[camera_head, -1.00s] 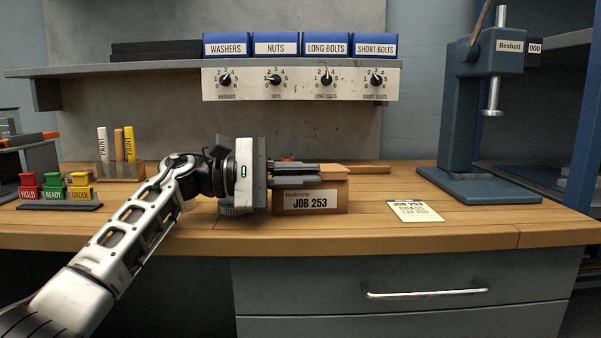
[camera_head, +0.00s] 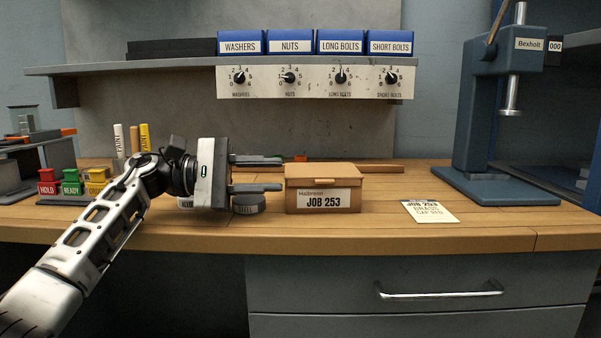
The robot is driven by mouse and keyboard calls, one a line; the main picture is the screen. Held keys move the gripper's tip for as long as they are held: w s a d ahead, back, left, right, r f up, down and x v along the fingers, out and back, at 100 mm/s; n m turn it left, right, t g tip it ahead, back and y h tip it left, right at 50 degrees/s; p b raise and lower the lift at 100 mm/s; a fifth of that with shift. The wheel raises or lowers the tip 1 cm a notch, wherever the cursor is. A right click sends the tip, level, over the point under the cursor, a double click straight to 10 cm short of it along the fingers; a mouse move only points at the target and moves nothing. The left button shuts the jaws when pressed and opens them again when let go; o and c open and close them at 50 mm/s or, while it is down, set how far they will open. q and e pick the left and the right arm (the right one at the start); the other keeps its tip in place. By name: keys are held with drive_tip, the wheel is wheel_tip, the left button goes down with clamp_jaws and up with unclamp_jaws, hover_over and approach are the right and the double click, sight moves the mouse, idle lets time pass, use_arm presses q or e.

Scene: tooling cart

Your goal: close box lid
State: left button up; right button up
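A brown cardboard box (camera_head: 320,188) labelled JOB 253 stands upright on the wooden workbench. Its lid (camera_head: 325,170) lies flat across the top and looks shut. My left gripper (camera_head: 270,174) is just left of the box, with its two fingers spread wide apart and nothing between them. The fingertips point at the box's left side and are apart from it. My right gripper is not in view.
A job card (camera_head: 430,211) lies right of the box. A blue press (camera_head: 490,110) stands at the right. A round grey-rimmed item (camera_head: 249,204) sits under the lower finger. Coloured blocks (camera_head: 71,183) and paint markers (camera_head: 135,140) are at the left. A shelf (camera_head: 150,67) hangs behind.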

use_arm(q)
drive_tip(key=a, duration=0.6)
drive_tip(key=shift+w+a, duration=0.15)
drive_tip(key=shift+a, duration=0.7)
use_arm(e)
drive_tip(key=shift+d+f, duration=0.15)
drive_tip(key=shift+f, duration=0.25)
